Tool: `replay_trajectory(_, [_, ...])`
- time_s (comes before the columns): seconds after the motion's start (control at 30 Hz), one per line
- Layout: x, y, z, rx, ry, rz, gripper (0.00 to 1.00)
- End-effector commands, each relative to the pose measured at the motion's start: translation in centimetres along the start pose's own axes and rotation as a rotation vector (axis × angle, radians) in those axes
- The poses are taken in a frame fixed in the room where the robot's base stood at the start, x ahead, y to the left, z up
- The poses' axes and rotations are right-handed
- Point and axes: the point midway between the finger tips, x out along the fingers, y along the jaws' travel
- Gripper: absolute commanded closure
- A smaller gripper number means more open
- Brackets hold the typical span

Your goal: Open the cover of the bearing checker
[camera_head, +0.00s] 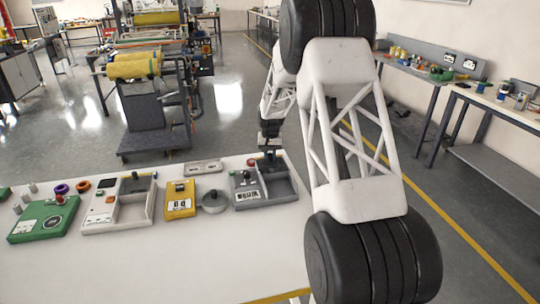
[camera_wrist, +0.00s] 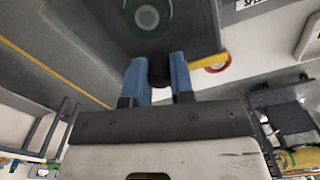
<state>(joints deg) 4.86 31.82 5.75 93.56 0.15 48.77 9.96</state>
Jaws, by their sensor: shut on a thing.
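A grey device with a white label (camera_head: 247,194) and an open grey compartment (camera_head: 280,188) stands at the right end of the white table, below my gripper (camera_head: 270,153). I take it as the bearing checker. In the wrist view, the blue fingers (camera_wrist: 158,78) are shut on a small dark knob (camera_wrist: 159,72). The knob is at the edge of a dark grey panel (camera_wrist: 195,25), which looks like the cover. The panel shows a round green and white mark (camera_wrist: 147,17). In the head view the cover is too small and too covered by my arm to tell its angle.
On the table (camera_head: 150,265) stand a yellow device (camera_head: 181,205), a round grey piece (camera_head: 214,201), a white device with trays (camera_head: 103,207) and a green device (camera_head: 42,222). The table's front is clear. A red and yellow button (camera_wrist: 216,62) is near the panel.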

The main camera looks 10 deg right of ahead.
Motion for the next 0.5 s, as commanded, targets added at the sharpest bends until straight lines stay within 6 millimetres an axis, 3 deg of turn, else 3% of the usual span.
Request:
replay_trajectory(0.27, [0.0, 0.0, 0.1, 0.0, 0.0, 0.0, 1.0])
replay_trajectory(0.5, [0.0, 0.4, 1.7, 0.0, -0.001, 0.001, 1.0])
